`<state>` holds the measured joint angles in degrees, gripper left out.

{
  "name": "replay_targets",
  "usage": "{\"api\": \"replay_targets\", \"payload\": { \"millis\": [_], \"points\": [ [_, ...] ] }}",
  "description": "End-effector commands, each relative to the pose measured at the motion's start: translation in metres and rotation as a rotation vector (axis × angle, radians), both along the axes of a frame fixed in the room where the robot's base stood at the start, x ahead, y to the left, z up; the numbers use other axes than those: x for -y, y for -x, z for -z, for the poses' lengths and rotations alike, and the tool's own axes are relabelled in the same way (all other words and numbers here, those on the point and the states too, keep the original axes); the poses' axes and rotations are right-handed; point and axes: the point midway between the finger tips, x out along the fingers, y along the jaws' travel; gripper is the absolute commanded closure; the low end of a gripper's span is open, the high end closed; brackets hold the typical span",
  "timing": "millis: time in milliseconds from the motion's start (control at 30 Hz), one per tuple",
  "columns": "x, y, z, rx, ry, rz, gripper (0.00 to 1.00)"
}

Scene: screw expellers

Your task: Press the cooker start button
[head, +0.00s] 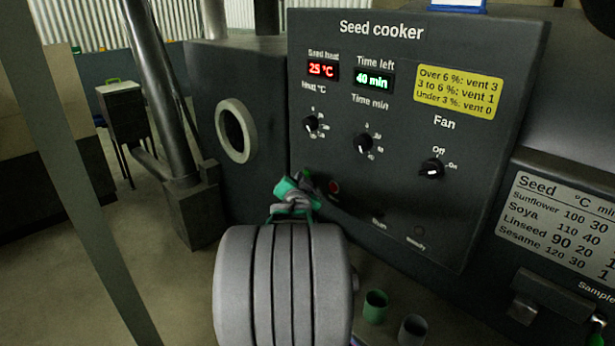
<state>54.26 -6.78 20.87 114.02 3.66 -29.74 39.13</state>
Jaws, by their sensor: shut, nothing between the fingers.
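The dark Seed cooker panel (485,150) fills the middle of the head view. Its red display (321,70) reads 25 °C and its green display (373,80) reads 40 min. A small round red button (334,187) sits low on the panel's left side. My gripper (303,181), grey with green parts, is just left of the red button in the picture, shut and empty. It covers the panel's lower left corner, so any button there is mostly hidden. I cannot tell whether the fingertips touch the panel, nor which button is start.
The heat knob (311,124), time knob (363,142) and fan knob (432,169) stick out above the gripper. A green cup (375,307) and a grey cup (412,330) stand below the panel. A metal pipe (160,85) rises at left.

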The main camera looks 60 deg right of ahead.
Motion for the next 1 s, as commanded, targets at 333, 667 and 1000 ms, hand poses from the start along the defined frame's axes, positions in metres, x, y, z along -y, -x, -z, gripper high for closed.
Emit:
{"api": "replay_targets", "payload": {
  "millis": [333,667,1000],
  "points": [
    [0.0005,0.0,-0.0003,0.0,0.0,0.0,1.0],
    [0.0043,0.0007,-0.0001,0.0,0.001,0.001,1.0],
    [0.0083,0.0018,0.0,0.001,-0.001,0.0,1.0]
  ]
}}
